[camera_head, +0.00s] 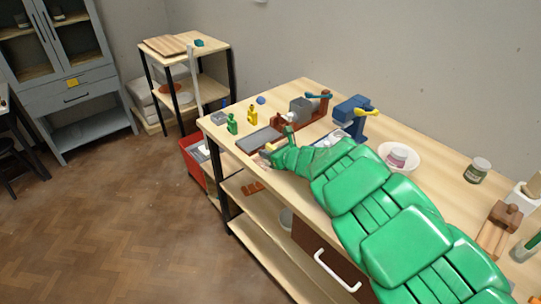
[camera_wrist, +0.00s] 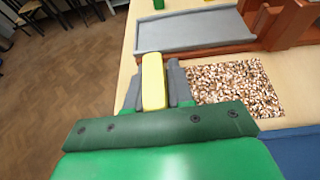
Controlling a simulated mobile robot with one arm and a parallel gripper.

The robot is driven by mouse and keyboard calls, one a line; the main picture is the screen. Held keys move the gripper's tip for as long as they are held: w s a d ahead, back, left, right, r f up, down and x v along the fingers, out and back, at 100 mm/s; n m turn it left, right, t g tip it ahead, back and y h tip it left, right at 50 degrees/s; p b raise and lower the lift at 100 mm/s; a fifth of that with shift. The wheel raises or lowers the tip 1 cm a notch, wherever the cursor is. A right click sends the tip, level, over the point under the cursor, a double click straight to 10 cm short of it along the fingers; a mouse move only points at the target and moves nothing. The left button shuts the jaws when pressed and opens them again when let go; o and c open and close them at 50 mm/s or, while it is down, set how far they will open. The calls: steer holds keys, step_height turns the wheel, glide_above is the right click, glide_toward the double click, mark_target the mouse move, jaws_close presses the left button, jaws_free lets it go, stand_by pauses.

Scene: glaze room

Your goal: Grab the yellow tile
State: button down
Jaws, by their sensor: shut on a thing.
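The yellow tile (camera_wrist: 153,72) stands between my gripper's grey fingers in the wrist view, long and narrow. My gripper (camera_wrist: 153,90) is shut on it, with one finger against each side. In the head view my gripper (camera_head: 267,156) is at the front edge of the wooden workbench (camera_head: 305,90), at the end of my green arm. The tile cannot be made out clearly there. The wrist view does not clearly show whether the tile touches the benchtop.
A grey tray (camera_wrist: 190,30) lies just beyond my gripper, with a speckled patch (camera_wrist: 236,88) to the right. A blue clamp-like tool (camera_head: 352,112) and a white bowl (camera_head: 412,157) stand behind my arm. Small green (camera_head: 232,124) and yellow (camera_head: 252,115) bottles stand left of the tray.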

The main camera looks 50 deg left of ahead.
mark_target(271, 146)
steer(key=shift+r, duration=0.55)
step_height(271, 146, up, 2)
steer(key=shift+r, duration=0.1)
steer(key=s+d+r, duration=0.7)
steer(key=d+r, duration=0.2)
steer(key=d, duration=0.3)
steer(key=shift+r, duration=0.35)
